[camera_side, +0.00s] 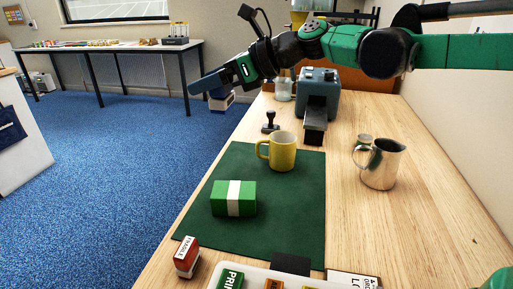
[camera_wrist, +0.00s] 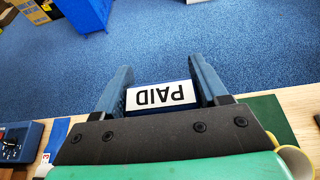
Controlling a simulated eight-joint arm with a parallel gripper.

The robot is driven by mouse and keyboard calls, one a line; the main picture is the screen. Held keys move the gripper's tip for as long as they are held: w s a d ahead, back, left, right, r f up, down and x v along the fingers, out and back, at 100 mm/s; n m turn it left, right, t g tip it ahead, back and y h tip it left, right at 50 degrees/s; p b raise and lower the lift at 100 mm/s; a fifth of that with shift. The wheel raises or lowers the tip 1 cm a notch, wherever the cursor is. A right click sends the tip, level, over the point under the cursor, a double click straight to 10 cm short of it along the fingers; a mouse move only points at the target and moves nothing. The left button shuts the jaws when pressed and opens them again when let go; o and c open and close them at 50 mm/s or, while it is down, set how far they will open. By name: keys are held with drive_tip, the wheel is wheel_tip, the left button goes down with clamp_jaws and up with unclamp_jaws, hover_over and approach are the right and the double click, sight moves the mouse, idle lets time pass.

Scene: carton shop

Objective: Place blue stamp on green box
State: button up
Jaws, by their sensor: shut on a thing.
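My gripper (camera_side: 207,88) is shut on the blue stamp (camera_side: 221,101), whose white label reads PAID in the wrist view (camera_wrist: 160,95). The stamp sits between the two fingers (camera_wrist: 158,78) and is held in the air, out past the left edge of the table, above the blue floor. The green box (camera_side: 217,198) has a white band around its middle. It lies on the dark green mat (camera_side: 285,225), nearer the side camera than my gripper and well apart from it. Nothing sits on the box. The box is not visible in the wrist view.
A yellow mug (camera_side: 284,153) stands on the mat behind the box. A black hand stamp (camera_side: 270,123) and a grey-blue machine (camera_side: 319,92) are farther back. A metal pitcher (camera_side: 381,164) stands right. A red stamp (camera_side: 187,257) and a stamp tray (camera_side: 257,270) are in front.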

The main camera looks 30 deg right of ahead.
drive_tip(key=f, duration=0.5)
drive_tip(key=w+d+f, duration=0.1)
drive_tip(key=f, duration=0.9)
drive_tip(key=shift+w+d+f, duration=0.1)
drive_tip(key=shift+w+d, duration=0.3)
hover_over(227, 188)
drive_tip(key=shift+f, duration=2.15)
drive_tip(key=shift+f, duration=0.15)
drive_tip(key=o, duration=1.4)
